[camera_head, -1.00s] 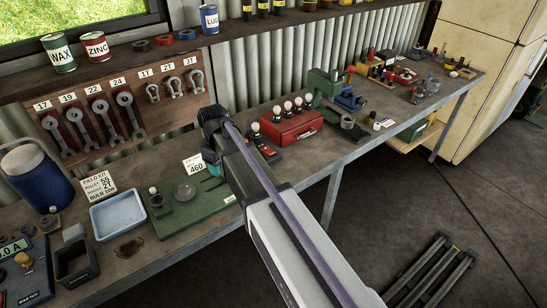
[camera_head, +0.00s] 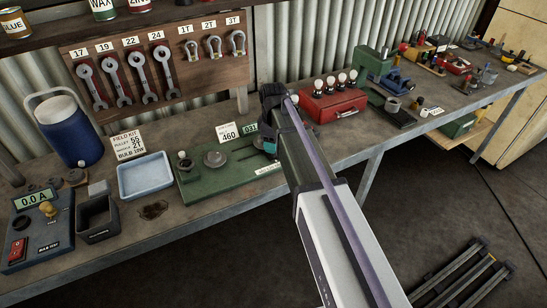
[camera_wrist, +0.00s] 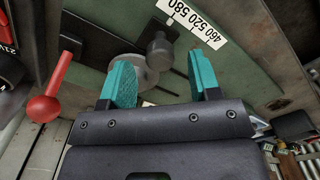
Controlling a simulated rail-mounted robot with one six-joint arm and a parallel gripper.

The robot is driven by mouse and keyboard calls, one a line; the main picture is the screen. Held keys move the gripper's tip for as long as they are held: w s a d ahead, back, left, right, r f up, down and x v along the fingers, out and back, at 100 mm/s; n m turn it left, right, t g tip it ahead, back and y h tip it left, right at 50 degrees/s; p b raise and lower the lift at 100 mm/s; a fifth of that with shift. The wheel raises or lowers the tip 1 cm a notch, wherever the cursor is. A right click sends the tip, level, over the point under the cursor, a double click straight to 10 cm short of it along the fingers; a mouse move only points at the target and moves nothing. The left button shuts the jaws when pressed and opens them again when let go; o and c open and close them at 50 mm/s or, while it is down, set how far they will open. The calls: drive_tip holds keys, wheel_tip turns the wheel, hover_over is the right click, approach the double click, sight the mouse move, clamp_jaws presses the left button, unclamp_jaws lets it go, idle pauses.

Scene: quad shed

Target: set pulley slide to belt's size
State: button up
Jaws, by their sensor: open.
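The green belt fixture (camera_head: 222,186) lies on the bench in the head view, with a round grey pulley (camera_head: 215,158) on top. The sign behind it (camera_head: 228,131) reads 460. My gripper (camera_head: 268,148) is over the fixture's right end, partly hidden by my arm. In the wrist view, my gripper (camera_wrist: 164,88) is open, its teal fingers apart and empty. A dark knob (camera_wrist: 160,50) shows beyond and between the fingertips, near a grey disc (camera_wrist: 132,66). The scale label (camera_wrist: 193,22) reads 460 520 580. I cannot tell which mark the slide is at.
A red-balled lever (camera_wrist: 45,107) stands left of the fingers in the wrist view. A light blue tray (camera_head: 146,178) is left of the fixture. A red box with bulbs (camera_head: 332,106) is to its right. The field kit card (camera_head: 128,145) stands behind the tray.

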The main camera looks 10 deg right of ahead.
wheel_tip(320, 180, down, 2)
drive_tip(key=shift+f+b, duration=0.15)
drive_tip(key=shift+b, duration=0.3)
drive_tip(key=shift+c, duration=0.3)
clamp_jaws()
